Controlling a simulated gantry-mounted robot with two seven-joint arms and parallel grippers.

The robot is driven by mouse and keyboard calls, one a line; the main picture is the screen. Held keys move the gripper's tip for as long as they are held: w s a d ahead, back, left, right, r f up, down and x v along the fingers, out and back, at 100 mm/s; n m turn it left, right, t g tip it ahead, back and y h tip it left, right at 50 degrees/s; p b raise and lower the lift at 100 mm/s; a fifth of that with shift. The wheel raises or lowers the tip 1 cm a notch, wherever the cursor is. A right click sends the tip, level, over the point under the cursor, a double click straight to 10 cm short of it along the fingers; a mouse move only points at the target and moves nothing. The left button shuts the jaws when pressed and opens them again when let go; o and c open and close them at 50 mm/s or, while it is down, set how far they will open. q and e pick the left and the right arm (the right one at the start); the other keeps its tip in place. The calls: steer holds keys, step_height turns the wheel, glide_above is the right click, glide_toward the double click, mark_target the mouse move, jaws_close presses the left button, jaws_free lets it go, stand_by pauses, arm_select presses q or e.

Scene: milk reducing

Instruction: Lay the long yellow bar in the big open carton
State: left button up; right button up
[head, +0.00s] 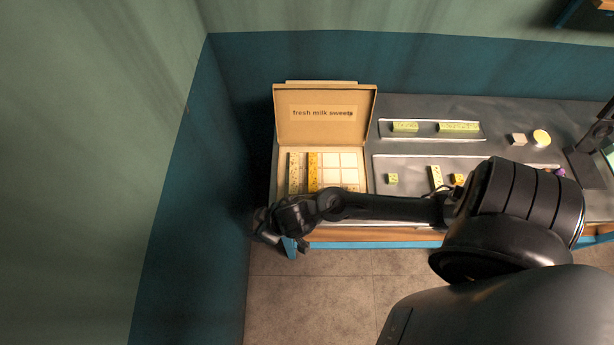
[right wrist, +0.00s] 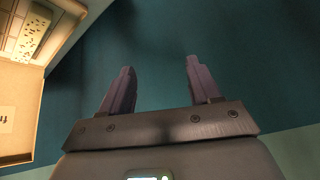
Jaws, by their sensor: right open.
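The big open carton (head: 273,185), its lid reading "fresh milk sweets", stands at the left end of the counter. One speckled bar (right wrist: 33,40) also shows inside the carton in the right wrist view. My right gripper (head: 294,247) is past the carton's front left corner, beyond the counter edge. In the right wrist view its fingers (right wrist: 160,68) are apart with nothing between them. My arm hides the carton's front edge.
White square compartments (head: 340,167) fill the carton's right part. A back tray (head: 430,138) holds two yellow-green bars. A wall (head: 215,150) stands close left.

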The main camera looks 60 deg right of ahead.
steer(key=s+d+r+g, duration=0.1)
steer(key=s+d+r, duration=0.1)
steer(key=s, duration=0.3)
steer(key=s+d+r+n+g+h, duration=0.1)
steer(key=s+d+r, duration=0.1)
steer(key=s, duration=0.4)
steer(key=shift+d+g, duration=0.4)
steer(key=shift+d, duration=0.2)
